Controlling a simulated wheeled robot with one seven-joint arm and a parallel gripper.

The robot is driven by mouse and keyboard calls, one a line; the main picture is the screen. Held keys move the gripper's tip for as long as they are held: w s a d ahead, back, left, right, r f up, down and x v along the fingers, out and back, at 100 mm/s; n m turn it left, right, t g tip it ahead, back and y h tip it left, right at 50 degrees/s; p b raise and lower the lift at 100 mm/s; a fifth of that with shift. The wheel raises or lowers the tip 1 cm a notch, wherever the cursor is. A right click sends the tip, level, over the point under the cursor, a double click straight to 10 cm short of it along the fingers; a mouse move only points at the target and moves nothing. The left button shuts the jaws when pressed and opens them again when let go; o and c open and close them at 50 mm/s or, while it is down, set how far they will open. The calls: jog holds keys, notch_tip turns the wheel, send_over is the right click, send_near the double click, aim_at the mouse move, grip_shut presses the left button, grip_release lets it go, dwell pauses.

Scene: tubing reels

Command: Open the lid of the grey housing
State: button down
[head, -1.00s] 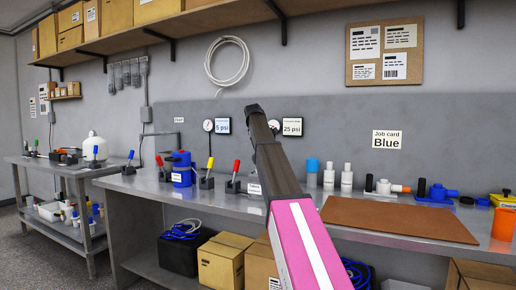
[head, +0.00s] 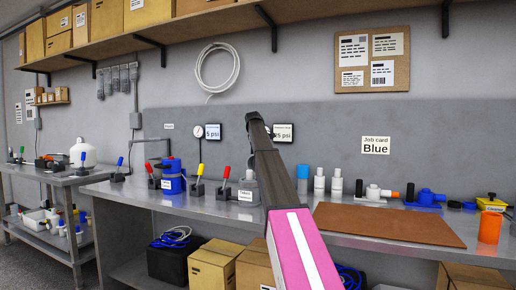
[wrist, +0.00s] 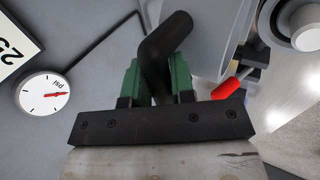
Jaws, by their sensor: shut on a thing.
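The grey housing (head: 247,189) stands on the bench, partly behind my arm in the head view. It has a small white label on its front. In the wrist view a grey body (wrist: 205,45), apparently the housing, fills the upper middle. My gripper (wrist: 158,82) has green fingers closed on a thick black bent bar (wrist: 165,45), which looks like a handle. The bar runs up and right beside the grey body; where it joins is not clear. I cannot tell whether the lid is raised. The fingers are hidden in the head view.
A gauge (wrist: 44,93) is on the wall close to my gripper.

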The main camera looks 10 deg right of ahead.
jog(key=shift+w+d+f, duration=0.1)
jog(key=shift+w, duration=0.05)
dwell(0.3)
jog(key=c, duration=1)
grip_release()
jog(key=v, duration=1)
jog(key=shift+s+r, duration=0.2)
jog(key=shift+r, duration=0.15)
